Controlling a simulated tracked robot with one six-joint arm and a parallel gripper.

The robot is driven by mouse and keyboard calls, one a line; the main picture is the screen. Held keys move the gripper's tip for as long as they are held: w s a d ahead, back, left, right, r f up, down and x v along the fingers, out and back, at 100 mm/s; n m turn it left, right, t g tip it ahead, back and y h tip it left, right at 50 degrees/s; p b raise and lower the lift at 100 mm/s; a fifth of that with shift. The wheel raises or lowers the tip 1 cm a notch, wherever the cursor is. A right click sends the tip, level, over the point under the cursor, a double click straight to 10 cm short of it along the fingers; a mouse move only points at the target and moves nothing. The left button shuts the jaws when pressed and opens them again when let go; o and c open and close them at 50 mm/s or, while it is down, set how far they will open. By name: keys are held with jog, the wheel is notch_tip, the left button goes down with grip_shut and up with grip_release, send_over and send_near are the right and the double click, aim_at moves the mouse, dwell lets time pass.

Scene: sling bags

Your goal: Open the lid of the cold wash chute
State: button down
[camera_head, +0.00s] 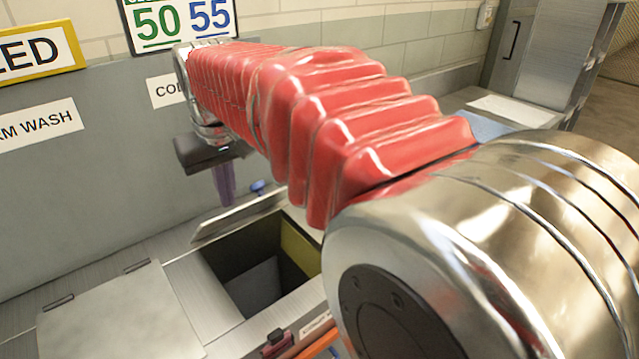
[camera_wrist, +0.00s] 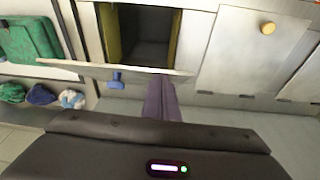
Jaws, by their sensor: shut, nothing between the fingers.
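The lid of the cold wash chute (camera_head: 238,217) stands raised, seen nearly edge-on, with its blue knob (camera_head: 258,186) on the wall side. The dark square chute opening (camera_head: 250,262) is uncovered in front of it. In the wrist view the lid (camera_wrist: 90,66) crosses as a thin strip, with the opening (camera_wrist: 150,48) beyond it and the blue knob (camera_wrist: 117,80) on the near side. My gripper (camera_head: 224,188) has purple fingers pointing down, shut and empty, on the wall side of the lid. In the wrist view the fingertips (camera_wrist: 160,84) are beside the lid's edge; I cannot tell whether they touch it.
A closed lid (camera_head: 110,312) lies flat left of the opening; the wrist view shows a yellow knob (camera_wrist: 267,28) on it. The grey wall behind carries a "WARM WASH" sign (camera_head: 40,124) and a partly hidden "COLD" sign (camera_head: 166,90). A green bag (camera_wrist: 30,40) lies left in the wrist view.

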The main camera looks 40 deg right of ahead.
jog(key=s+a+f+t, duration=0.1)
jog(key=s+a+f, duration=0.1)
jog(key=s, duration=0.3)
jog(key=s+a+f+t, duration=0.1)
jog(key=s+a+f, duration=0.2)
jog(key=s, duration=0.3)
jog(key=s+a+f+n+t, duration=0.1)
jog(key=s+a+f, duration=0.1)
jog(key=s, duration=0.4)
jog(key=shift+s+a+f+y, duration=0.15)
jog(key=shift+a+f+y, duration=0.15)
jog(key=shift+f, duration=0.2)
